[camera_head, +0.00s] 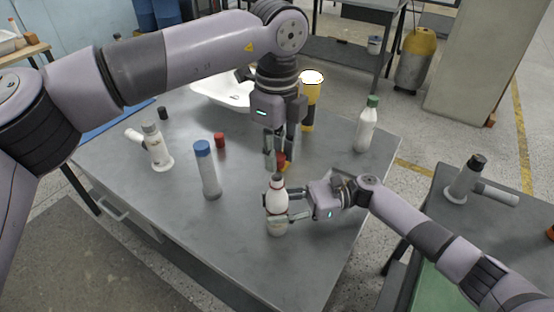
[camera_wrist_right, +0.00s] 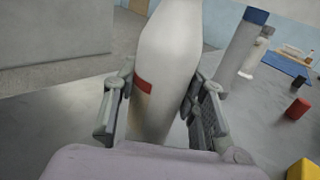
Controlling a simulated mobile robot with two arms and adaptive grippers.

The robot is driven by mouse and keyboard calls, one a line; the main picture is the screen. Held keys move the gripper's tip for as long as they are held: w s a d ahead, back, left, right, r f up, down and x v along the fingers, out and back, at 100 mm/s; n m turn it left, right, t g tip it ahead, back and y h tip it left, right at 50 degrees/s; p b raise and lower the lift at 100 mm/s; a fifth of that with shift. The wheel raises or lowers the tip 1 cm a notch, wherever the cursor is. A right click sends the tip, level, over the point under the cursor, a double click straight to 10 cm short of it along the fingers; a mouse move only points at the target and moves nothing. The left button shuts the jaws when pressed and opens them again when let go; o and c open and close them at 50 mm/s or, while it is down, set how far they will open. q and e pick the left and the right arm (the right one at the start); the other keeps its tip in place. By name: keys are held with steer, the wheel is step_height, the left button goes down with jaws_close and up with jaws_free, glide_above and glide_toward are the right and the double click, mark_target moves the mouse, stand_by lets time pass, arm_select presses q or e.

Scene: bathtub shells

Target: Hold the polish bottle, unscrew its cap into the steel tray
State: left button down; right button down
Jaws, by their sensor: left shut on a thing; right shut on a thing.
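The white polish bottle (camera_head: 277,197) stands upright near the table's front edge, with a dark reddish ring at its neck. My right gripper (camera_head: 280,207) is shut around its body from the right. The right wrist view shows the bottle (camera_wrist_right: 165,65), with a red mark, between both fingers (camera_wrist_right: 160,105). My left gripper (camera_head: 281,150) points down just above the bottle's neck, apart from it. It is shut on a small red piece, seemingly the cap (camera_head: 281,159), partly hidden by the fingers. I cannot make out a steel tray for certain.
A blue-capped bottle (camera_head: 208,172), a red cylinder (camera_head: 219,140) and a grey-white fitting (camera_head: 157,150) stand left on the table. A white shell (camera_head: 222,92) lies behind. A yellow-black canister (camera_head: 310,100) and green-capped bottle (camera_head: 366,127) stand at the back right. The front left tabletop is clear.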

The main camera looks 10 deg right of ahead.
steer(key=c, duration=0.9)
jaws_free()
steer(key=shift+d, duration=0.1)
